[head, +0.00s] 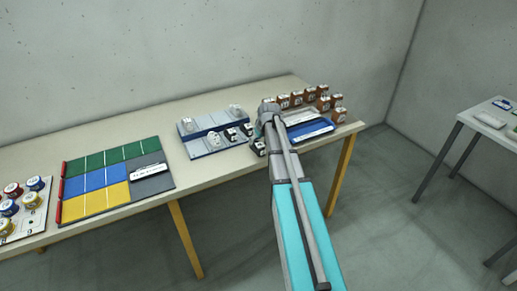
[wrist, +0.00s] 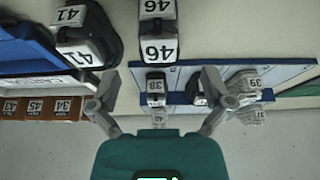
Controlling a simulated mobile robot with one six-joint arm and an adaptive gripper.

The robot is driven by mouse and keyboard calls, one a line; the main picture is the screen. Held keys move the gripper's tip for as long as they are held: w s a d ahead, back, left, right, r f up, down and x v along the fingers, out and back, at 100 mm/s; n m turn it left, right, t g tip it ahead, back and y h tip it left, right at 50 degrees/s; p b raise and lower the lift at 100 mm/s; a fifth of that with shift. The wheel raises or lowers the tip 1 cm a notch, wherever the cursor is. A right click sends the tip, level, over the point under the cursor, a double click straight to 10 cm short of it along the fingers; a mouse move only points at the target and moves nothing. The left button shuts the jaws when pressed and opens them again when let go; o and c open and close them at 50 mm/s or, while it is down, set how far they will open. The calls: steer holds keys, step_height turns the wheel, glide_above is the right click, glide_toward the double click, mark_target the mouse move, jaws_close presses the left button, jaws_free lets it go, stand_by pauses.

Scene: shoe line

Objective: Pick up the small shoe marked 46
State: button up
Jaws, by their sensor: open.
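The small shoe marked 46 (wrist: 158,28) is dark, with white number plates, and lies at the top middle of the wrist view on the pale tabletop. My gripper (wrist: 160,73) is open and empty. Its fingers are spread to the left and right, and the shoe lies beyond the fingertips, roughly in line with the gap. A similar dark shoe marked 41 (wrist: 88,38) lies to its left. In the head view my gripper (head: 266,117) is over the table, partly hidden by my arm. A dark shoe (head: 258,148) shows below it, its number too small to read.
A blue-grey stepped rack (head: 207,148) holds several shoes, among them ones marked 38 (wrist: 156,92) and 39 (wrist: 246,82). A blue tray (head: 312,130) and several brown numbered boxes (head: 297,98) stand to the right. A coloured board (head: 95,200) lies left.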

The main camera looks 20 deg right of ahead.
mark_target(257, 141)
steer(key=shift+f, duration=0.1)
steer(key=shift+b+x, duration=2.4)
steer(key=shift+x, duration=0.15)
steer(key=c, duration=1.2)
steer(key=shift+r, duration=0.25)
step_height(257, 141, up, 2)
steer(key=p, duration=0.2)
steer(key=shift+p, duration=0.3)
steer(key=s+r+p, duration=0.1)
steer(key=r+p, duration=0.1)
steer(key=s+a+r+p, duration=0.1)
steer(key=s+r+p, duration=0.2)
steer(key=r+p, duration=0.1)
steer(key=r, duration=0.1)
steer(key=shift+s+a+p, duration=0.25)
steer(key=shift+a+p, duration=0.1)
steer(key=shift+a, duration=0.05)
steer(key=s+a+r+p, duration=0.3)
steer(key=s, duration=0.5)
steer(key=shift+s+a+r+p, duration=0.2)
steer(key=shift+s+r+p, duration=0.05)
steer(key=shift+r+p, duration=0.1)
